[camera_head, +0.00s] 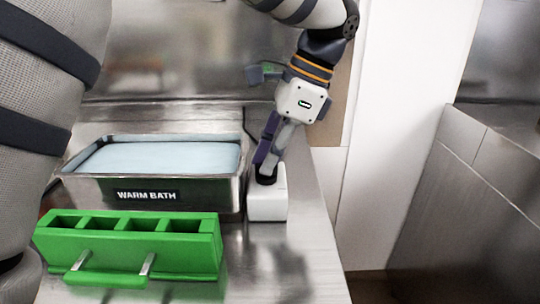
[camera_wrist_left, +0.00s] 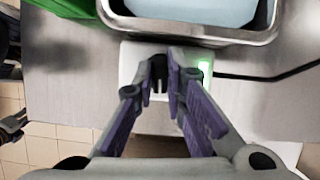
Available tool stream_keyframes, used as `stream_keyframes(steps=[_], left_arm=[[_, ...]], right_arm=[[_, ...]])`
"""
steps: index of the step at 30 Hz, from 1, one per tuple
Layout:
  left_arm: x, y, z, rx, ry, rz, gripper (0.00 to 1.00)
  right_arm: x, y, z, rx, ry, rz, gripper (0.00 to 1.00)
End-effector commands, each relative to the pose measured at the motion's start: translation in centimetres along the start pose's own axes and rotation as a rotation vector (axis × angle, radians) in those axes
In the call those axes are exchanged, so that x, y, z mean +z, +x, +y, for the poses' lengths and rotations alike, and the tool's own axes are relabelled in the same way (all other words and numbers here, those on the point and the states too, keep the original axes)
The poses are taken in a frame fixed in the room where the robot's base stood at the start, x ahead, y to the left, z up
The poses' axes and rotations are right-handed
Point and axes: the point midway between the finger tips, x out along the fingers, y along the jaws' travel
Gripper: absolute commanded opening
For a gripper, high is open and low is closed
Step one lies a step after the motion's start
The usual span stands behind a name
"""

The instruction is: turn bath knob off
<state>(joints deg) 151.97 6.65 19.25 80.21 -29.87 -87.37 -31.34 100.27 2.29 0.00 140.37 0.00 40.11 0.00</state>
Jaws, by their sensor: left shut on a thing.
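The bath knob (camera_wrist_left: 160,74) is a black knob on a white control box (camera_head: 267,204), to the right of the warm bath (camera_head: 210,190). My left gripper (camera_head: 266,168) reaches down from above in the head view, its purple-grey fingers at the knob. In the left wrist view its fingertips (camera_wrist_left: 163,72) are on either side of the knob, and it is shut on it. The fingers partly hide the knob, so its exact turn angle is hard to read. A green light (camera_wrist_left: 204,69) glows on the box beside the knob. My right gripper does not show.
The bath is a steel basin of pale blue water labelled "WARM BATH". A green rack (camera_head: 130,243) with several slots and a handle stands in front. A black cable (camera_wrist_left: 265,76) leaves the box. The steel counter (camera_head: 310,262) ends just right of the box.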

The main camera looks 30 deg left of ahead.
Motion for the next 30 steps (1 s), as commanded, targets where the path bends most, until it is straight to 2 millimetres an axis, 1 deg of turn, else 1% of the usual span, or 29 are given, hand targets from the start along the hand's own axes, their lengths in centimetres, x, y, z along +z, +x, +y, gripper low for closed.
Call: stream_keyframes(steps=[8, 30], left_arm=[[-0.03, 0.24, -0.13, 0.092, -0.211, -0.007, 0.00], [0.12, 0.46, -0.40, 0.364, -0.862, -0.010, 0.00]], right_arm=[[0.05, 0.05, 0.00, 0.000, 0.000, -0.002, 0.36], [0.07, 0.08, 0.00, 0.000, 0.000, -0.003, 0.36]])
